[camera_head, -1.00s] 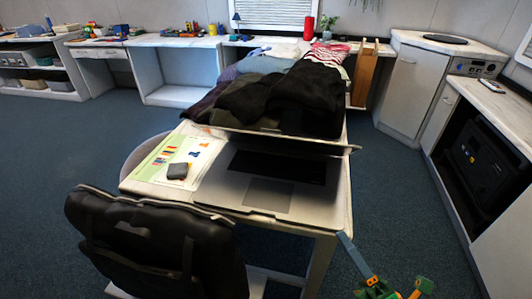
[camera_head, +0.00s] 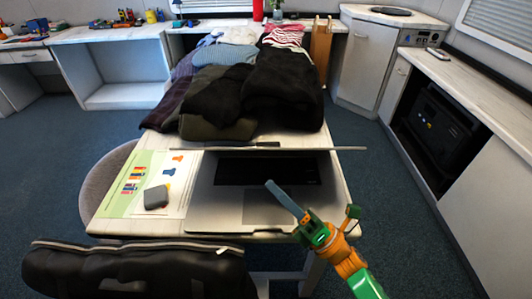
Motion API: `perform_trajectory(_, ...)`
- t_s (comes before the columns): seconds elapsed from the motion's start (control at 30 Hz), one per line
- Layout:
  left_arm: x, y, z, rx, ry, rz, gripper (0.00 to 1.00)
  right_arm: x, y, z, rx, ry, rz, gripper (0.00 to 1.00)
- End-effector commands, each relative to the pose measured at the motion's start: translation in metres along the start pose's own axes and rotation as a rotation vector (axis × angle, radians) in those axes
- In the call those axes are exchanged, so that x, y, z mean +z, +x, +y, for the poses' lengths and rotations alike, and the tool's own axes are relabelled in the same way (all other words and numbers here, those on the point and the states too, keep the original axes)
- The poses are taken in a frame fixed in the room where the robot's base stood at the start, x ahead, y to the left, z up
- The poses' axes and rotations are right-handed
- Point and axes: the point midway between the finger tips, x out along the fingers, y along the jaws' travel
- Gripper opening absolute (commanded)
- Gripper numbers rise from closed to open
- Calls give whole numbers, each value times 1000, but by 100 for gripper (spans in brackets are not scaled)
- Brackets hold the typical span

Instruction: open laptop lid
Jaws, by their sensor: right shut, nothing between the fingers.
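The laptop (camera_head: 228,208) lies on a white table, with its silver base, dark keyboard and touchpad showing. Its lid (camera_head: 290,149) is raised partway and shows nearly edge-on as a thin line above the keyboard; its screen face is hidden. My right gripper (camera_head: 285,198), green and orange with long blue-grey fingers, comes in from the lower right. It is shut and empty. Its fingertips show over the right part of the laptop base, in front of the lid and apart from it in the picture. I cannot tell their height above the base. My left gripper is not in view.
Folded clothes (camera_head: 230,90) are piled on the table behind the lid. A paper sheet (camera_head: 118,195) with a grey block (camera_head: 156,197) lies left of the laptop. A black chair (camera_head: 130,272) stands at the front left. Floor is free to the right of the table (camera_head: 345,195).

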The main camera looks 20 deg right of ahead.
Motion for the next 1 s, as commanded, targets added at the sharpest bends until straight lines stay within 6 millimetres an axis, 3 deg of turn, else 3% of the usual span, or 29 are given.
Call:
perform_trajectory(0.13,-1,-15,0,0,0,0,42,2,34,4,3,-2,0,0)
perform_trajectory(0.3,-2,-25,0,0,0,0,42,22,50,2,0,-2,1,0)
perform_trajectory(0.8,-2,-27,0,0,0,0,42,29,56,0,-1,0,0,0)
perform_trajectory(1.0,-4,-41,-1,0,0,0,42,38,65,4,-25,23,0,0)
